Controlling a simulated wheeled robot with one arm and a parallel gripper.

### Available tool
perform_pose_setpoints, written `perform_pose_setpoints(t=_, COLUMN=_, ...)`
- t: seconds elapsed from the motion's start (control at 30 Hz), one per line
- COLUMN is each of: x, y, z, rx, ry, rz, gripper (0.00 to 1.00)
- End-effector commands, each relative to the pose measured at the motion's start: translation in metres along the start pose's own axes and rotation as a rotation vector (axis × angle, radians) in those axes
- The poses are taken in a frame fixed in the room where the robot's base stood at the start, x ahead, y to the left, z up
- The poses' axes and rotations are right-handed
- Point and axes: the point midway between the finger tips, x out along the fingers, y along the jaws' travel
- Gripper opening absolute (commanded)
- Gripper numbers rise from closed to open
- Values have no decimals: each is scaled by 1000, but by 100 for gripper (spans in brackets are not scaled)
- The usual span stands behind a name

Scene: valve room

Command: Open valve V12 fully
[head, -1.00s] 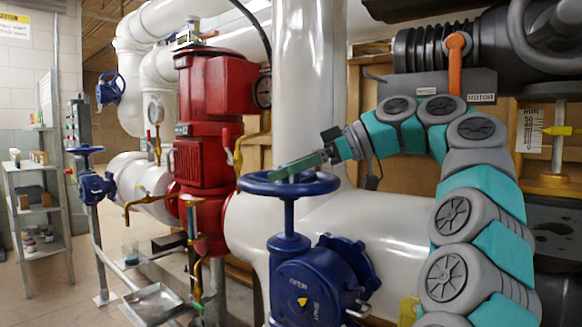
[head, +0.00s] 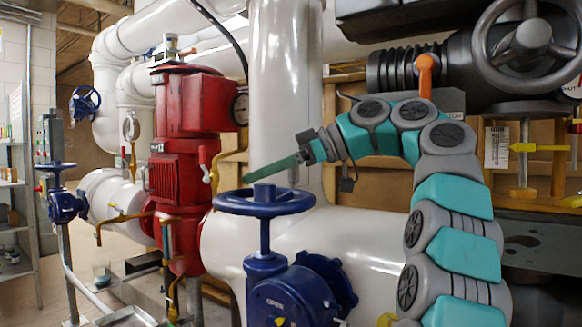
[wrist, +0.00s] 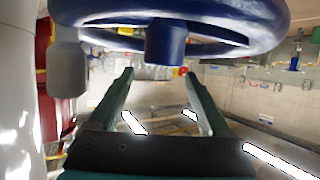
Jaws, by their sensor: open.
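A blue handwheel (head: 290,203) lies flat on an upright stem above a blue valve body (head: 288,300), right of the red pump. I cannot read a V12 tag on it. My gripper (head: 250,178) is just above this wheel in the head view, its green fingers reaching left over the rim; a gap shows between them and the wheel. In the wrist view, my gripper (wrist: 160,74) is open and empty, its two fingers apart. The wheel's rim and hub (wrist: 166,42) fill the top of that view, with the hub between the finger lines.
A red pump (head: 185,150) and white pipes (head: 285,90) stand close behind. Smaller blue valves (head: 64,203) and a grey shelf (head: 20,225) are at left.

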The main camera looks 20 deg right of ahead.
Motion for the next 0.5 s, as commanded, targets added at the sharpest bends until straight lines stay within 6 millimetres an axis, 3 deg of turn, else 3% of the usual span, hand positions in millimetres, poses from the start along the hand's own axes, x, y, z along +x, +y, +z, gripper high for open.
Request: perform_pose_setpoints(t=0.5, x=-3, y=0, z=-5, rx=5, ry=-2, rz=-11, gripper=82)
